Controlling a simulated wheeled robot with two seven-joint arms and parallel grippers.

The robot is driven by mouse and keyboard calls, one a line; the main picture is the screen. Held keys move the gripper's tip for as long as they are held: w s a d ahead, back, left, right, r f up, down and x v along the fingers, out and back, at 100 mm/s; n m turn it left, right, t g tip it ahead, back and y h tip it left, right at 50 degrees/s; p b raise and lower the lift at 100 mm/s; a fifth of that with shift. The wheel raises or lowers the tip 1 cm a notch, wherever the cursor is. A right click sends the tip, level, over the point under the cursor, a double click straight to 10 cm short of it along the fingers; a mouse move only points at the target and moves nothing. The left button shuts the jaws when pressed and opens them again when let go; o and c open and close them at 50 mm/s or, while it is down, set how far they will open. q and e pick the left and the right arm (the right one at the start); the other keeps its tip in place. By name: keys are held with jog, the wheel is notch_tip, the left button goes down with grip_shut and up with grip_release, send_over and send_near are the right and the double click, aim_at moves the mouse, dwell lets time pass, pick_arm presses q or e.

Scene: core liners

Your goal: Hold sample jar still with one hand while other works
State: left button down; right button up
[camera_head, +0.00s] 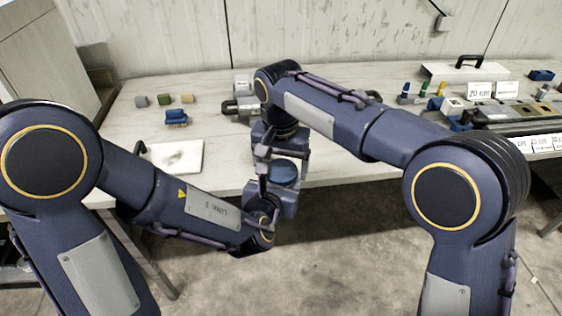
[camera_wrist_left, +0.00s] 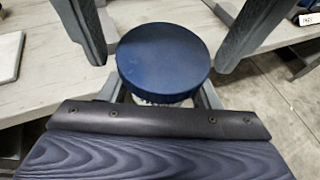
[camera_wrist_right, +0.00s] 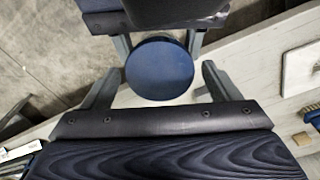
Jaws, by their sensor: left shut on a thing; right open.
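The sample jar has a round dark blue lid (camera_wrist_left: 163,58), and a strip of pale ribbed side shows below it in the left wrist view. The lid also shows in the right wrist view (camera_wrist_right: 160,68) and, partly covered by my arms, in the head view (camera_head: 285,172). My left gripper (camera_wrist_left: 160,88) is shut on the jar, with a finger on either side below the lid. My right gripper (camera_wrist_right: 160,78) is open, its fingers spread on both sides of the lid with gaps. Most of the jar's body is hidden.
The jar is at the bench's front edge, beside open floor. A white board (camera_head: 178,156), a blue brush (camera_head: 176,118) and several small blocks (camera_head: 164,99) lie left. Labelled trays (camera_head: 520,110) and coloured-top bottles (camera_head: 423,89) stand right. My forearms cover the bench's middle.

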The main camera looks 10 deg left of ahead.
jog(key=c, duration=1)
jog(key=n, duration=0.3)
jog(key=o, duration=1.1)
jog(key=shift+c, duration=0.2)
jog(key=shift+r, duration=0.1)
